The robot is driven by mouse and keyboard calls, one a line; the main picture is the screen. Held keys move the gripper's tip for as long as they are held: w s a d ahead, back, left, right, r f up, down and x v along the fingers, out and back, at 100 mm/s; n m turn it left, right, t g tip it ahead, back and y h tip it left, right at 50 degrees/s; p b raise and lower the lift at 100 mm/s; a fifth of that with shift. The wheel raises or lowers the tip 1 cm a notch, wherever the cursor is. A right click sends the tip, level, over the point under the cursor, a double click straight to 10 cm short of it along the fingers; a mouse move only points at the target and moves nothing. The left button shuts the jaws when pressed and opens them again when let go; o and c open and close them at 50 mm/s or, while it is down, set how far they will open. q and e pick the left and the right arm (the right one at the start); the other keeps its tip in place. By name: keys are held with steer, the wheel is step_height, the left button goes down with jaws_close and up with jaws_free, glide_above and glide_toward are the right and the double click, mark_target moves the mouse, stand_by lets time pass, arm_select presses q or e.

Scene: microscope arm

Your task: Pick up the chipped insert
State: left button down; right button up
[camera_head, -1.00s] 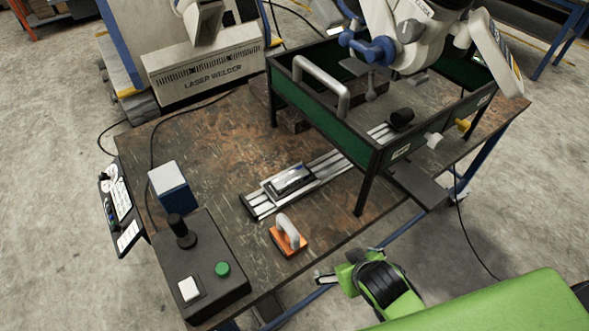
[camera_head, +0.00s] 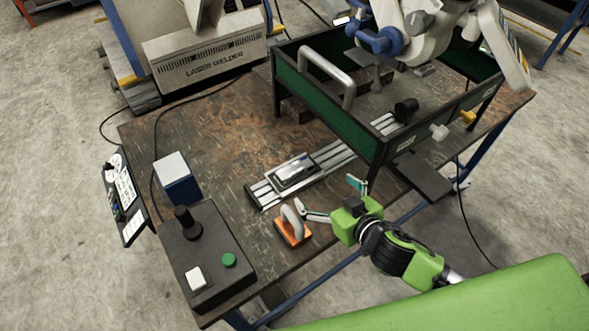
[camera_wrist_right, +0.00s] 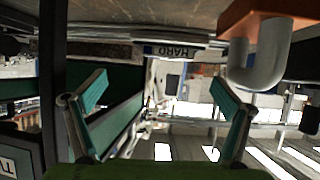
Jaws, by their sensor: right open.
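A shiny silver metal piece, which looks like the insert, (camera_head: 294,170) lies in a holder (camera_head: 273,186) on the slotted rail in the head view. Whether it is chipped is too small to tell. My right gripper (camera_head: 328,198) is open and empty at the table's front edge, in front of and to the right of the holder, apart from it. In the right wrist view its two teal-padded fingers (camera_wrist_right: 160,92) are spread with nothing between them. A labelled block (camera_wrist_right: 170,48) shows upside down beyond them. My left gripper is not in view.
An orange block with a grey handle (camera_head: 292,231) stands beside the left fingertip. A green-walled frame (camera_head: 345,125) on dark legs stands to the right over the rail. A black control box (camera_head: 212,265) and a blue box (camera_head: 178,182) stand on the left.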

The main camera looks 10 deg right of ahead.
steer(key=n+y, duration=0.1)
steer(key=y, duration=0.1)
steer(key=p, duration=0.2)
glide_toward(294, 167)
steer(key=x, duration=0.4)
steer(key=shift+w+a+f, duration=0.1)
steer(key=shift+a+f, duration=0.2)
steer(key=shift+f, duration=0.05)
steer(key=shift+w+a+f, duration=0.1)
steer(key=shift+w, duration=0.4)
steer(key=shift+p+x, duration=0.3)
steer(key=shift+x, duration=1.75)
steer(key=shift+c, duration=0.4)
steer(key=c, duration=1.9)
